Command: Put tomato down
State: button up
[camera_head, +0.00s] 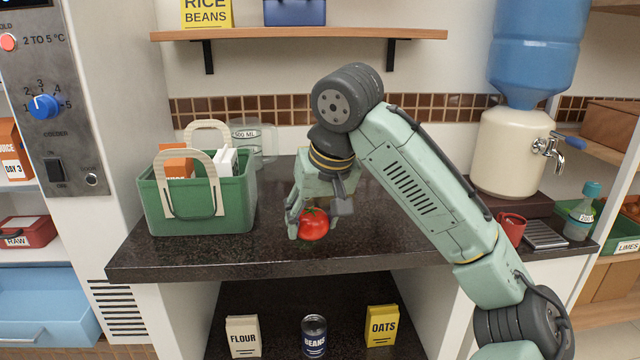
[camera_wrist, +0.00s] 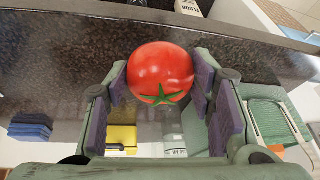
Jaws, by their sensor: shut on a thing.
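A red tomato (camera_head: 314,224) with a green stem is held in my gripper (camera_head: 312,218) over the front part of the dark speckled counter (camera_head: 270,258). In the wrist view the tomato (camera_wrist: 160,72) sits between the two finger pads of my gripper (camera_wrist: 160,85), its stem towards the camera. The fingers are shut on its sides. I cannot tell for sure whether the tomato's underside touches the counter.
A green basket (camera_head: 205,222) holding boxes stands on the counter at left, with a measuring jug (camera_head: 262,150) behind it. A water dispenser (camera_head: 510,150) and a red mug (camera_head: 511,228) stand at right. Flour, beans and oats are on the shelf below.

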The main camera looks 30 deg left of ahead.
jog(key=w+d+p, duration=0.1)
jog(key=w, duration=0.4)
jog(key=w+d+p, duration=0.1)
jog(key=w+d, duration=0.1)
jog(key=w, duration=0.3)
jog(key=w+d+f+p, duration=0.1)
jog(key=w+p, duration=0.1)
jog(key=w, duration=0.3)
jog(key=shift+w+d, duration=0.1)
jog(key=shift+d, duration=0.25)
jog(key=f, duration=0.1)
jog(key=f+p, duration=0.1)
jog(key=f, duration=0.1)
jog(key=shift+w+d, duration=0.15)
jog(key=shift+w, duration=0.25)
jog(key=shift+f, duration=0.35)
jog(key=shift+f, duration=0.1)
jog(key=o, duration=1.2)
jog(key=shift+r, duration=0.2)
jog(key=b+v, duration=0.1)
jog(key=v, duration=1)
jog(key=shift+r+b, duration=0.3)
jog(key=shift+r, duration=0.1)
jog(key=shift+s, duration=0.15)
